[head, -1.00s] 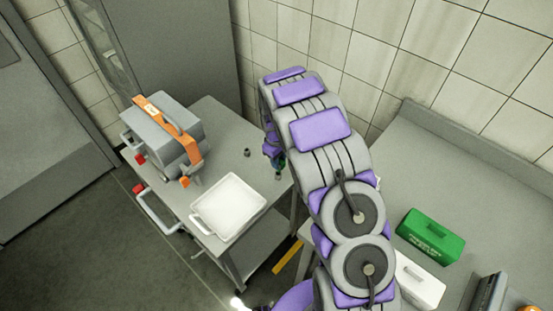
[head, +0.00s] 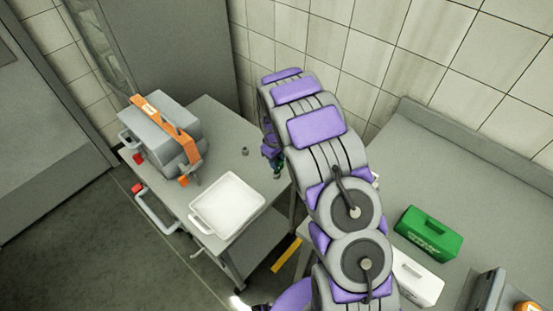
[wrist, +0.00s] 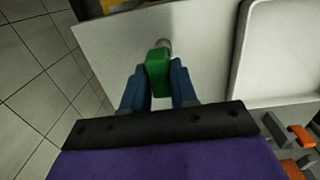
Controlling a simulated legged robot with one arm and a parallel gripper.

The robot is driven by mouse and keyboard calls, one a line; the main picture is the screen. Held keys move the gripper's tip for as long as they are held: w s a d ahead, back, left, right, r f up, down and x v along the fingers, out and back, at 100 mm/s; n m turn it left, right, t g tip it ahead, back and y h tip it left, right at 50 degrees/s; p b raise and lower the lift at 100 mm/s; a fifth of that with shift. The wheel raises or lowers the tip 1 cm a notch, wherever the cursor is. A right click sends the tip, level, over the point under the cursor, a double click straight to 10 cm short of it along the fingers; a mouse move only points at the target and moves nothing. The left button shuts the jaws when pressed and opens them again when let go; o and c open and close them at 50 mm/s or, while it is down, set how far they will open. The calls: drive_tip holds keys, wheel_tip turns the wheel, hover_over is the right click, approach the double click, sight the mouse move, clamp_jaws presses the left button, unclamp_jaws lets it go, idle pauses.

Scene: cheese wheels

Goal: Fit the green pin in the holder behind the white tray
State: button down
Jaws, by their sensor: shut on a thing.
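My gripper (wrist: 159,84) is shut on the green pin (wrist: 157,66), with a blue finger on each side of it in the wrist view. Just beyond the pin is a small grey holder (wrist: 164,46) on the table top; the pin partly covers it, and I cannot tell whether they touch. In the head view the small dark holder (head: 245,151) stands on the grey table behind the white tray (head: 246,212). My gripper (head: 276,165) is at the table's right edge there, partly hidden by my arm. The tray also shows in the wrist view (wrist: 237,55).
A grey machine with an orange strap (head: 171,136) stands on the table left of the tray. At right, a counter (head: 430,150) carries a green box (head: 428,234) and a white box (head: 416,278). A tiled wall is behind. The table top around the holder is clear.

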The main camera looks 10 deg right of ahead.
drive_tip(key=shift+f, duration=0.15)
drive_tip(key=shift+r+p, duration=0.35)
drive_tip(key=shift+r, duration=0.2)
drive_tip(key=shift+a+p, duration=0.15)
drive_tip(key=shift+p, duration=0.5)
idle(1.6)
drive_tip(key=shift+f, duration=1.75)
drive_tip(key=c, duration=0.8)
unclamp_jaws()
drive_tip(key=shift+r, duration=0.1)
wheel_tip(320, 180, up, 17)
drive_tip(key=p, duration=0.2)
drive_tip(key=shift+a, duration=0.35)
drive_tip(key=shift+w+r, duration=0.1)
